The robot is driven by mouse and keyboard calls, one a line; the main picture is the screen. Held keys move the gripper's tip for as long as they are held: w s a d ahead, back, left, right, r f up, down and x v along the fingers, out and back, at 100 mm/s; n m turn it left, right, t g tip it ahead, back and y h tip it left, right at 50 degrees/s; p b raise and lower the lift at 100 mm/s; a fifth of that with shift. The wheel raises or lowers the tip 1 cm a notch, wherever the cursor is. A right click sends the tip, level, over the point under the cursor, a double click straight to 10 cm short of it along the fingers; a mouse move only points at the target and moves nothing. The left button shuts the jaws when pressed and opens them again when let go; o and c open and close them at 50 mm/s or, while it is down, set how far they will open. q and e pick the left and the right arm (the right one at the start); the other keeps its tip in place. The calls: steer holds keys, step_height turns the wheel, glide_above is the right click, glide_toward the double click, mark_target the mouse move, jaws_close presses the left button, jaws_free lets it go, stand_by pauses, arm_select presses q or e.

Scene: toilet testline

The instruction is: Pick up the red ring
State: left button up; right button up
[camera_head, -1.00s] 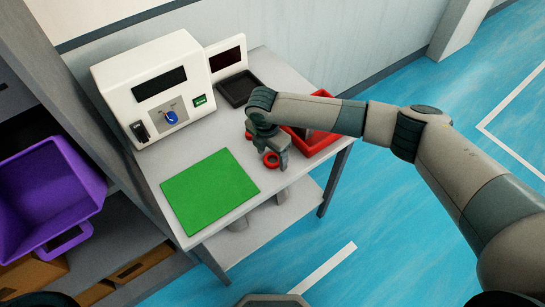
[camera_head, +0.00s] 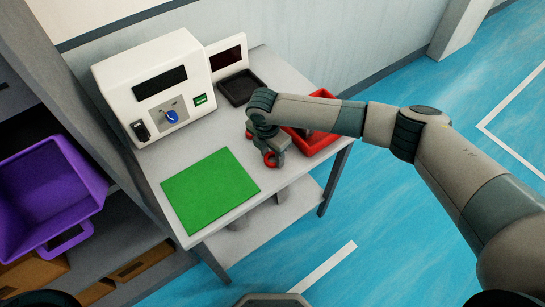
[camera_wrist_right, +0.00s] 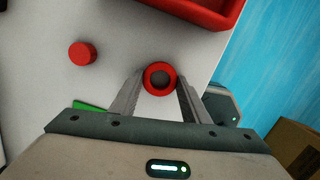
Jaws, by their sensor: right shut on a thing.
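The red ring (camera_wrist_right: 159,67) lies between the two fingers of my right gripper (camera_wrist_right: 160,84) in the right wrist view, with its round opening visible. The fingers touch it from both sides. In the head view the right gripper (camera_head: 269,155) is over the grey table, and part of the red ring (camera_head: 270,160) shows at its fingertips. I cannot tell whether the ring is clear of the table surface. My left gripper is not in view.
A small red cylinder (camera_wrist_right: 82,53) stands near the ring. A red tray (camera_head: 327,143) is right of the gripper, a green mat (camera_head: 210,190) to the left. A white machine (camera_head: 150,80) and black tray (camera_head: 241,87) stand behind. A purple bin (camera_head: 45,195) is far left.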

mark_target(273, 159)
steer(key=shift+r+b, duration=0.3)
steer(key=shift+r, duration=0.15)
step_height(273, 159, up, 3)
steer(key=shift+d+r+b, duration=0.1)
steer(key=shift+d+b, duration=0.05)
steer(key=shift+b, duration=0.6)
steer(key=s+d+r+b, duration=0.3)
steer(key=s+d+r, duration=0.3)
steer(key=d, duration=0.3)
steer(key=shift+d+r, duration=0.35)
steer(key=shift+r, duration=0.1)
